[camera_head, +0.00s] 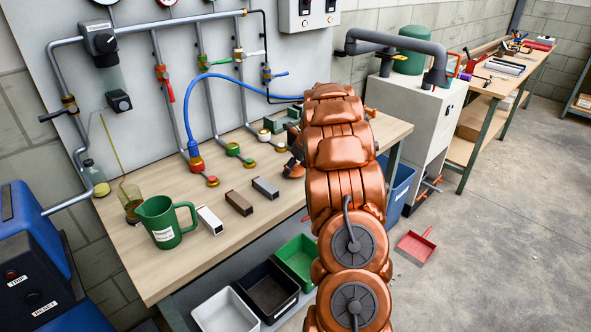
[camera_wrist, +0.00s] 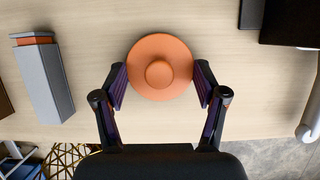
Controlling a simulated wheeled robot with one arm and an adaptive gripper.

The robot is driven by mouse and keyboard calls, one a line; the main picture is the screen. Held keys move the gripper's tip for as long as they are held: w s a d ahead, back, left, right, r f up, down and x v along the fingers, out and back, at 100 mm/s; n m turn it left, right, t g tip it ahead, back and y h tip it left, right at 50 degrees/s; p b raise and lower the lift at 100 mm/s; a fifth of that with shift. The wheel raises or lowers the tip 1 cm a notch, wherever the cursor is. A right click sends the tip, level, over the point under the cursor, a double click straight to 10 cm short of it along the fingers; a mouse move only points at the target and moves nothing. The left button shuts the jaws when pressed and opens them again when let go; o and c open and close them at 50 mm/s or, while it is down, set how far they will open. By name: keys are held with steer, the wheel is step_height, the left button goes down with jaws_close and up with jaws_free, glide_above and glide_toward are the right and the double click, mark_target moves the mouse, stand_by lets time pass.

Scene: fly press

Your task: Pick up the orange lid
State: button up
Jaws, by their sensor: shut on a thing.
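The orange lid (camera_wrist: 159,52), a round disc with a raised knob in its middle, shows in the wrist view over the pale wooden bench top. My gripper (camera_wrist: 160,84) has one finger on each side of the lid, shut on its rim. The lid looks level; I cannot tell whether it is clear of the bench top.
A grey block (camera_wrist: 43,82) lies left of the lid on the wooden bench (camera_head: 190,262). The bench also holds a brown block (camera_head: 239,203), a white block (camera_head: 209,220) and a green jug (camera_head: 164,222). Valved pipes and a blue hose (camera_head: 187,115) stand at the back.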

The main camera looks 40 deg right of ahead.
mark_target(296, 173)
steer(key=shift+r+b, duration=0.5)
steer(key=shift+r, duration=1.2)
steer(key=shift+s+a, duration=0.3)
steer(key=shift+a, duration=0.05)
steer(key=s+a+r+b, duration=0.1)
steer(key=s+a+b, duration=0.2)
steer(key=s+a, duration=0.6)
steer(key=a, duration=0.2)
steer(key=shift+s+a+r, duration=0.15)
steer(key=shift+s+a, duration=0.15)
steer(key=shift+s, duration=0.05)
